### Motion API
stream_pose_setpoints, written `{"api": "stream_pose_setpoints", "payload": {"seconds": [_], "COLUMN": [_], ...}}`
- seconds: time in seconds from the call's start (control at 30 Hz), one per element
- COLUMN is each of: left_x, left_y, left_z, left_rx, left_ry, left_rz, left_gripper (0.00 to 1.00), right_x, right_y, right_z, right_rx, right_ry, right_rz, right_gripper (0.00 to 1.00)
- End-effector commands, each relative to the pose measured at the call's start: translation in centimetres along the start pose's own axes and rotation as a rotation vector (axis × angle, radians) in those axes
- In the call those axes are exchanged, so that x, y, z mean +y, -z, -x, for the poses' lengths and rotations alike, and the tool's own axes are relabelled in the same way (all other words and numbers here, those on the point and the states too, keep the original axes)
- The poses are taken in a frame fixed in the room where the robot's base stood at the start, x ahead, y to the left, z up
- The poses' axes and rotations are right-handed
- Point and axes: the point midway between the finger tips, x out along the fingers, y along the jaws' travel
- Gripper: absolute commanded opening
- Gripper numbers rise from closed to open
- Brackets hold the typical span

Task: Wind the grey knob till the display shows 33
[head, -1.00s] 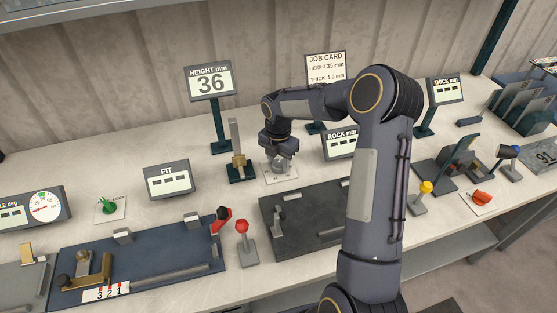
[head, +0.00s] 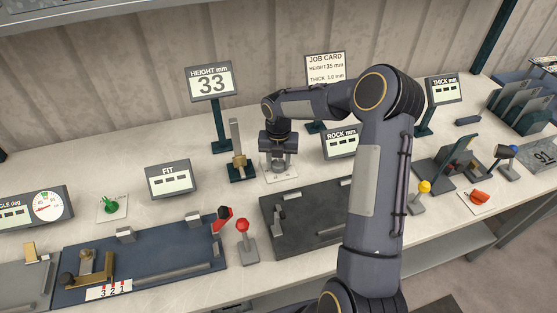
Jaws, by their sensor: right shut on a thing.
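The height display (head: 211,84) stands on a dark post at the back of the bench and reads 33. The grey knob (head: 280,164) sits on a pale square plate (head: 283,178), right of the brass-and-steel height gauge (head: 239,160). My right gripper (head: 279,161) points down over the plate, shut on the grey knob, which its fingers largely hide. My left gripper is not in view.
A job card (head: 326,69) behind my right arm reads height 35 mm. The rock display (head: 341,144) stands right of the knob. A dark fixture plate (head: 305,215) and a red-topped post (head: 244,237) lie in front.

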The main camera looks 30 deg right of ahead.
Motion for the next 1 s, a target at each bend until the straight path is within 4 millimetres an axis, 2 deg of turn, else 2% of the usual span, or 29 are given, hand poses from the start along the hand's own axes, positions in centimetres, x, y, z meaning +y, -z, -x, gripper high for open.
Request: {"api": "stream_pose_setpoints", "payload": {"seconds": [0.3,0.33,0.5,0.8,1.0], "left_x": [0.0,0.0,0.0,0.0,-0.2], "left_y": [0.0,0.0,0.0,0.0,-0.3], "left_z": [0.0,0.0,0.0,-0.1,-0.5], "left_rx": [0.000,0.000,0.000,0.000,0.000], "left_ry": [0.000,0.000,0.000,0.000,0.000], "left_rz": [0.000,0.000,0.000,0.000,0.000], "left_gripper": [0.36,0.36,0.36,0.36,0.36], "right_x": [0.1,0.1,0.0,0.0,0.0], "right_y": [-0.1,-0.1,-0.1,-0.1,-0.1], "right_z": [0.2,0.2,0.1,0.2,2.8], "right_rx": [-0.005,-0.005,-0.003,-0.003,-0.006], "right_ry": [-0.002,-0.002,-0.002,-0.001,-0.003], "right_rz": [0.000,0.000,0.000,0.000,-0.001], "right_gripper": [0.16,0.40,0.60,0.60,0.60]}}
